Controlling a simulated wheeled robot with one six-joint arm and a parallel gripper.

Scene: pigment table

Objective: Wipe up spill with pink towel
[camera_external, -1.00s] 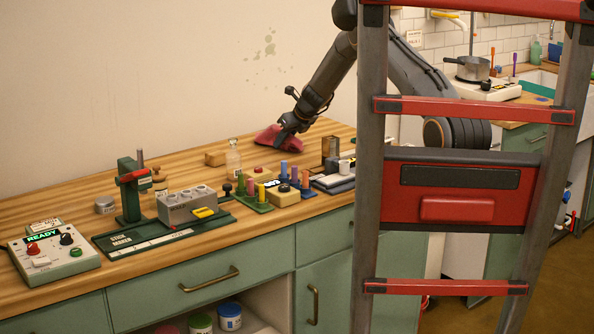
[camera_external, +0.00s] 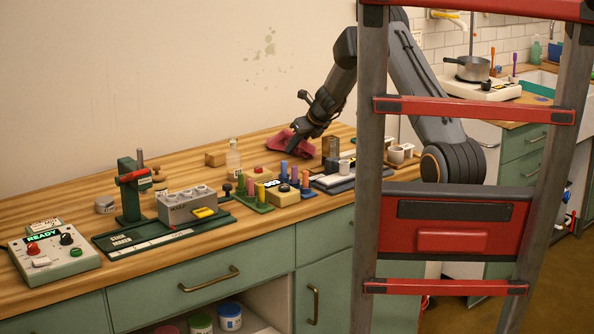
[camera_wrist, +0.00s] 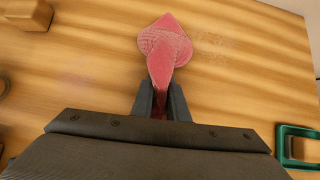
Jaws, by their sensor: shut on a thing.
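The pink towel (camera_external: 287,145) lies bunched on the wooden table near the back, in the external view. It also shows in the wrist view (camera_wrist: 165,45), spread at its far end and pinched narrow at the near end. My gripper (camera_external: 295,148) is shut on the near end of the towel, low over the table; in the wrist view its two fingers (camera_wrist: 161,95) close around the cloth. A faint pinkish, speckled mark (camera_wrist: 215,48) shows on the wood right of the towel in the wrist view. Whatever lies under the towel is hidden.
A wooden block (camera_external: 215,158) and a clear bottle (camera_external: 233,158) stand left of the towel. Pegs, blocks and a dark stand (camera_external: 331,150) stand in front. A green frame (camera_wrist: 297,146) is at the lower right in the wrist view. A red ladder (camera_external: 450,215) hides part of my arm.

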